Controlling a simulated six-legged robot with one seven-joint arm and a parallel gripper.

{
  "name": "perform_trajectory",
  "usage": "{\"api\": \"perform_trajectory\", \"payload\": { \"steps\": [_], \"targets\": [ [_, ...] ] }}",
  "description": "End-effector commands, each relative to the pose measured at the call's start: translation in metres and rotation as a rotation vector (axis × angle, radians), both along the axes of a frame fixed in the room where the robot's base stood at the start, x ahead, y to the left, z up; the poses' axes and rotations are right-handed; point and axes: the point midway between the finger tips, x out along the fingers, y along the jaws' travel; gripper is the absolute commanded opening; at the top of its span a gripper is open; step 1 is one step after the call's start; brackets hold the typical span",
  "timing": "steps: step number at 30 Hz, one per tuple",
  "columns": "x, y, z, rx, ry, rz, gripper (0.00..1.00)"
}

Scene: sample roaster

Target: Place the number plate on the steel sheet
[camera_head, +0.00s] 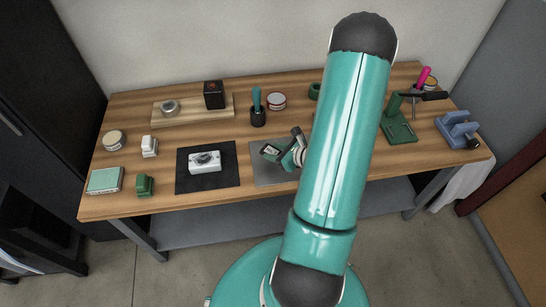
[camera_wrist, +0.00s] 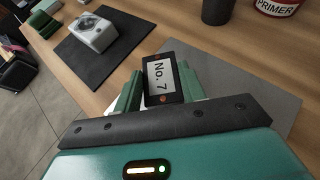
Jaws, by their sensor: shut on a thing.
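The number plate (camera_wrist: 160,77) is a small dark plate with a white face reading "No. 7". My gripper (camera_wrist: 160,92) is shut on it, with green fingers on both sides in the wrist view. In the head view the plate (camera_head: 271,151) and my gripper (camera_head: 281,156) are over the grey steel sheet (camera_head: 264,175). The sheet also shows in the wrist view (camera_wrist: 270,85), behind and to the right of the plate. I cannot tell whether the plate touches the sheet. My arm hides the sheet's right part in the head view.
A black mat (camera_head: 208,183) with a white device (camera_head: 205,162) lies left of the sheet. A black cup with a teal-handled tool (camera_head: 257,110) and a primer tin (camera_head: 276,100) stand behind it. A green press (camera_head: 398,123) and a blue fixture (camera_head: 457,129) stand at right.

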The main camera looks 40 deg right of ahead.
Motion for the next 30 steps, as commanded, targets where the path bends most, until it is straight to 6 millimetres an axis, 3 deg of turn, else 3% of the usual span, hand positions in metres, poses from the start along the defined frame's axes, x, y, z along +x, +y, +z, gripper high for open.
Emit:
{"api": "perform_trajectory", "payload": {
  "steps": [10,23,24,26,30],
  "targets": [
    [0.009,0.002,-0.036,0.001,-0.001,-0.001,0.00],
    [0.008,0.002,-0.042,0.000,0.000,-0.001,0.00],
    [0.008,0.002,-0.042,-0.001,0.000,0.000,0.48],
    [0.008,0.002,-0.041,-0.001,0.000,0.000,0.60],
    [0.008,0.002,-0.041,-0.001,0.000,0.000,0.62]
  ]
}}
